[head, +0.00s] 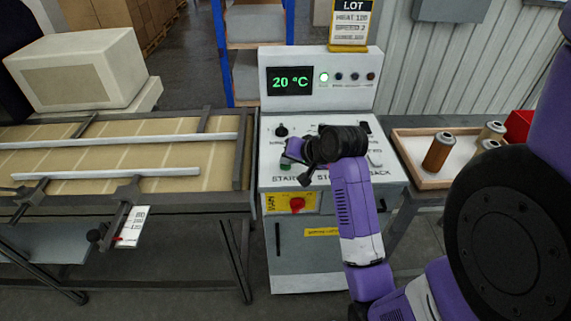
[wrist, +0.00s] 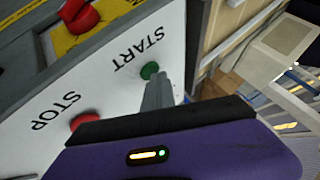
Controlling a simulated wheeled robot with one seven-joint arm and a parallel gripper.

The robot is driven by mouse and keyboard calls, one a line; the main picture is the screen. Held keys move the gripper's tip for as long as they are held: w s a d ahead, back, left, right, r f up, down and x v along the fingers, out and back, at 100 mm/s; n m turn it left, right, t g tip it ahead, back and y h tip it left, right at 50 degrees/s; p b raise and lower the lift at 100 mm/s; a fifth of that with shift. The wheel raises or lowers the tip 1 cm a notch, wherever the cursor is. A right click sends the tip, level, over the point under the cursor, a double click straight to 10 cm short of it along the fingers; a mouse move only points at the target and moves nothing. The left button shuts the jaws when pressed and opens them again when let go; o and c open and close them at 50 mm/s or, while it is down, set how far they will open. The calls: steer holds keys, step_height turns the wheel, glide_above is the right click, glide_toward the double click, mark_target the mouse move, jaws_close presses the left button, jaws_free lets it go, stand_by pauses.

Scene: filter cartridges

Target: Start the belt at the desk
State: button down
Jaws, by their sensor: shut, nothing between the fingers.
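The control desk (head: 318,240) stands in the middle of the head view, with a sloping white top. Its green START button (head: 285,166) shows at the left of the top and also in the wrist view (wrist: 149,70). The red STOP button (wrist: 85,121) is beside it; my arm hides it in the head view. My gripper (wrist: 157,80) is shut and empty, its fingertips right at the green button; I cannot tell whether they touch it. The belt (head: 120,150) lies left of the desk. The display (head: 290,81) reads 20 °C.
A red main switch (head: 297,203) on a yellow plate is on the desk front. A knob (head: 281,131) is on the top. A lot card (head: 349,22) stands above the desk. A wooden tray (head: 408,177) with several cartridges is at right, a beige housing (head: 80,70) at left.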

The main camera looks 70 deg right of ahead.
mark_target(288, 167)
steer(key=shift+r, duration=0.1)
steer(key=shift+r+p, duration=0.7)
steer(key=shift+p, duration=0.35)
steer(key=shift+r, duration=0.1)
step_height(288, 167, up, 5)
steer(key=p, duration=0.5)
steer(key=shift+p, duration=0.3)
